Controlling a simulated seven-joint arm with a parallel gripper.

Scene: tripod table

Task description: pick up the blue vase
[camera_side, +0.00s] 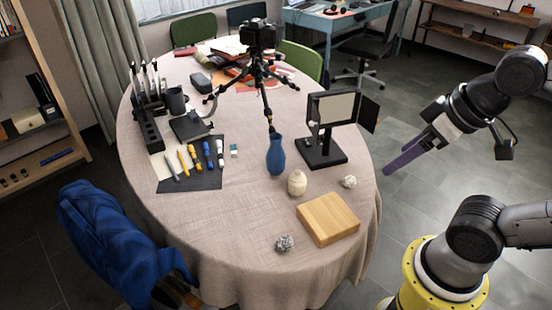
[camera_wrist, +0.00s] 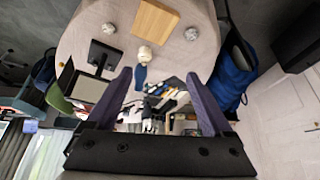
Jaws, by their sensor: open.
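The blue vase (camera_side: 276,156) stands upright on the round table (camera_side: 235,235) near its middle, just in front of the tripod with the camera. It also shows in the wrist view (camera_wrist: 140,77), small and partly behind the cream vase. My gripper (camera_side: 390,171) is in the air beyond the table's right edge, well apart from the vase. In the wrist view its two purple fingers (camera_wrist: 160,75) are spread with nothing between them close by.
The cream vase (camera_side: 297,183) stands close in front of the blue vase. A lamp panel (camera_side: 331,108) stands to the right, a black tripod (camera_side: 262,75) behind. A wooden block (camera_side: 328,218) and crumpled balls (camera_side: 285,243) lie toward the front. Markers (camera_side: 200,160) lie left.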

